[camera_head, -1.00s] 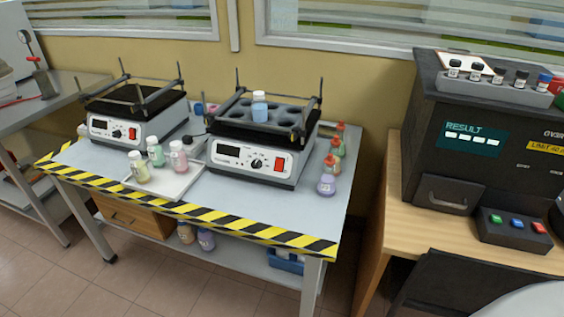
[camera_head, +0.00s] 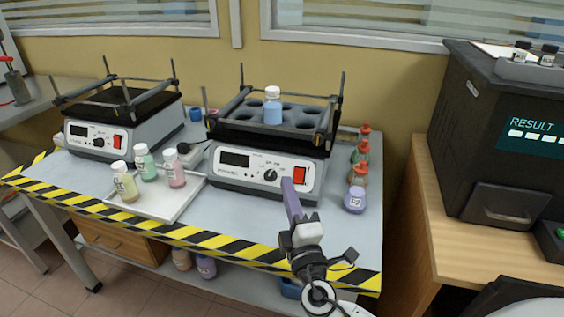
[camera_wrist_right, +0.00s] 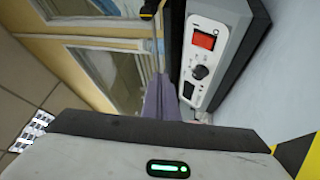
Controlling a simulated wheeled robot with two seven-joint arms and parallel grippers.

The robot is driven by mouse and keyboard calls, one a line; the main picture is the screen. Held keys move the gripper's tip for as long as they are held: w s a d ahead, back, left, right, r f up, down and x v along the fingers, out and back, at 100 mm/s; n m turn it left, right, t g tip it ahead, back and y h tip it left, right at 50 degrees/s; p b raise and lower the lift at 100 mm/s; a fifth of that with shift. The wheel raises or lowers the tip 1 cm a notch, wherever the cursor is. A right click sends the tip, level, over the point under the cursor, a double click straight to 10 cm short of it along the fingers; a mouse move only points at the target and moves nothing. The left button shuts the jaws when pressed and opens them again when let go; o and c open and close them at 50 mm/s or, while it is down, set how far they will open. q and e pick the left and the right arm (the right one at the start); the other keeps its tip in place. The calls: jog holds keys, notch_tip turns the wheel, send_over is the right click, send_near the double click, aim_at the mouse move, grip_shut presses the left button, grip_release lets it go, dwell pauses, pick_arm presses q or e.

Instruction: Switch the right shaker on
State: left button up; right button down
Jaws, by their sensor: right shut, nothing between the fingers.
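The right shaker (camera_head: 236,178) stands on the table with a dark display, a black knob and a red switch (camera_head: 299,175) on its white front panel. A bottle with blue liquid (camera_head: 272,106) stands in its holed tray. My right gripper (camera_head: 287,184) is shut and empty, its purple fingers pointing at the panel between knob and switch. I cannot tell whether they touch it. In the right wrist view the gripper (camera_wrist_right: 160,82) is beside the panel, and the red switch (camera_wrist_right: 204,40) shows unlit-looking. My left gripper is not in view.
The left shaker (camera_head: 90,138) stands at the left. A white tray (camera_head: 165,203) with several small bottles lies between. Several bottles, including a purple one (camera_head: 355,200), stand right of the right shaker. A black machine (camera_head: 475,150) is on the wooden table at right.

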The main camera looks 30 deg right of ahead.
aim_at(298, 181)
jog(key=w+d+f+b, duration=0.1)
jog(key=d, duration=0.1)
jog(key=w+d+f+b, duration=0.1)
jog(key=w+d, duration=0.1)
jog(key=w+d+f+b, duration=0.1)
jog(key=d, duration=0.1)
jog(key=shift+w, duration=0.35)
jog(key=shift+w+d, duration=0.15)
pick_arm(q)
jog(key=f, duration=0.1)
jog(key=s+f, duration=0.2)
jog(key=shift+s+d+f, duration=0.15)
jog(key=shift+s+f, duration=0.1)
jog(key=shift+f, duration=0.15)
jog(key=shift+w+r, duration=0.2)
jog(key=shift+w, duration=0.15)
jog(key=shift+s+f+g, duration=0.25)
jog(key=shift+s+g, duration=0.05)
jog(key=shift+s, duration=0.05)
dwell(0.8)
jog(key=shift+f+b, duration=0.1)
jog(key=shift+b, duration=0.2)
pick_arm(e)
jog(key=shift+f, duration=0.1)
